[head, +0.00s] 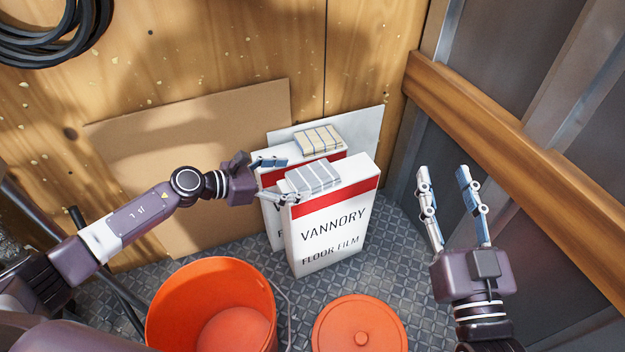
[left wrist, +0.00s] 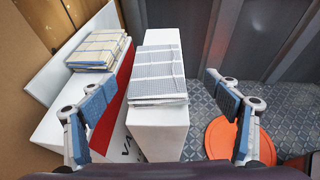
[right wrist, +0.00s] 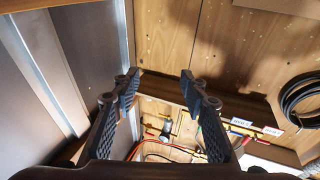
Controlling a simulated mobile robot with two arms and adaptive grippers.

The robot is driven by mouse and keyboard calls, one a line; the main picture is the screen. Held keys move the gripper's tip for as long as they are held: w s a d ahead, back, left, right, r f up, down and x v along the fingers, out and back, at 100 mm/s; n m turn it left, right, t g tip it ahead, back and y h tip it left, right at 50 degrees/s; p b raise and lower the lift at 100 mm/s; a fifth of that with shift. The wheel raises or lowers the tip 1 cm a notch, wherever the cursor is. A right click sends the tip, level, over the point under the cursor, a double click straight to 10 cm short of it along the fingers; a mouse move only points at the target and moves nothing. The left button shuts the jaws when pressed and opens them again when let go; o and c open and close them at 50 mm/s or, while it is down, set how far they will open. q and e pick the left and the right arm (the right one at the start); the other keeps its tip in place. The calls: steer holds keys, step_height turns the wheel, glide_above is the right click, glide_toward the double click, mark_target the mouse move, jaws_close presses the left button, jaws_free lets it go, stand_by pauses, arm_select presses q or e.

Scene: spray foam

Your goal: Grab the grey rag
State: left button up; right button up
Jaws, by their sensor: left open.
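The grey rag (head: 313,177) is folded, with a light grid pattern, and lies on top of the front white VANNORY floor film box (head: 331,231). In the left wrist view the rag (left wrist: 159,75) lies ahead, between my open fingers in the picture. My left gripper (head: 277,180) is open and empty, at the left edge of the rag; I cannot tell whether a finger touches it. A beige checked rag (head: 319,140) lies on the second box (head: 270,211) behind. My right gripper (head: 445,188) is open and empty, pointing up, right of the boxes.
An orange bucket (head: 168,309) and a round orange lid (head: 359,326) are on the metal floor in front of the boxes. A cardboard sheet (head: 190,130) leans on the wooden wall. A wooden rail (head: 520,160) runs along the right wall.

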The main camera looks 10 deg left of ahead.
mark_target(308, 176)
arm_select(q)
steer(key=shift+x, duration=1)
steer(key=b+x, duration=0.1)
steer(key=x, duration=0.4)
steer(key=shift+w+b, duration=0.15)
steer(key=shift+b, duration=0.15)
arm_select(e)
steer(key=s+r+t+y, duration=0.1)
steer(key=s+r+t, duration=0.2)
steer(key=r, duration=0.5)
steer(key=shift+s+r+t+y, duration=0.4)
steer(key=shift+t, duration=0.5)
arm_select(q)
steer(key=shift+a, duration=0.1)
steer(key=c, duration=1.2)
